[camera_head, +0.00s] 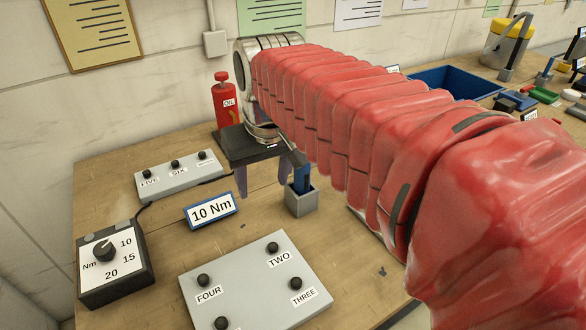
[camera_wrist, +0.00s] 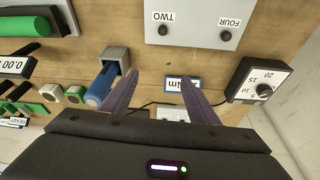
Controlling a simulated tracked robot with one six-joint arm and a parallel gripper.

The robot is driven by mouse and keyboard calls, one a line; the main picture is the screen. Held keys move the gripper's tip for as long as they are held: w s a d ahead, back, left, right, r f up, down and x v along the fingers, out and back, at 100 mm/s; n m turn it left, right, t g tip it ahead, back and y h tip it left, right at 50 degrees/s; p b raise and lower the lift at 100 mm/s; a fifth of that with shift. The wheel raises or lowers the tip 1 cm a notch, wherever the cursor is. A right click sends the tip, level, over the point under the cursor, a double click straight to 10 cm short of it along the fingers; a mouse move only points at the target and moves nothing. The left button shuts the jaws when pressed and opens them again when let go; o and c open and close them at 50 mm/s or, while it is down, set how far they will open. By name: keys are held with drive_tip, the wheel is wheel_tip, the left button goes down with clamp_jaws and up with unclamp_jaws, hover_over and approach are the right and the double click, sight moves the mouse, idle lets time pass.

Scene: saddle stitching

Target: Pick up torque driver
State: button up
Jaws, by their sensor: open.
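A blue tool that looks like the torque driver stands in a small grey square holder (camera_head: 301,202) on the workbench. In the wrist view the blue tool (camera_wrist: 101,88) leans out of the holder (camera_wrist: 117,56). My gripper (camera_head: 266,189) is open and empty, with its purple fingers pointing down. In the wrist view my gripper (camera_wrist: 158,77) has the tool outside its jaws, just left of the left finger. In the head view the tool is just right of the right finger, partly hidden by my arm.
A "10 Nm" sign (camera_head: 211,210) stands left of the holder. A dial box (camera_head: 112,263), a FIVE/SIX button panel (camera_head: 180,177) and a larger button plate (camera_head: 250,285) lie around it. A red oil can (camera_head: 226,103) stands behind my gripper. A blue bin (camera_head: 452,80) is farther right.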

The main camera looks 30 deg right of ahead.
drive_tip(key=w+d+r+m+g, duration=0.1)
drive_tip(key=w+d+r+g, duration=0.1)
drive_tip(key=w+d, duration=0.5)
drive_tip(key=m+g, duration=0.1)
drive_tip(key=m, duration=0.1)
hover_over(302, 169)
drive_tip(key=w+d, duration=0.1)
drive_tip(key=w, duration=0.1)
drive_tip(key=shift+s+d+r+y, duration=0.15)
drive_tip(key=shift+s+r+y, duration=0.05)
drive_tip(key=shift+r+y, duration=0.15)
drive_tip(key=shift+f, duration=0.1)
wheel_tip(302, 169, down, 8)
drive_tip(key=shift+f, duration=0.2)
drive_tip(key=shift+f, duration=2.6)
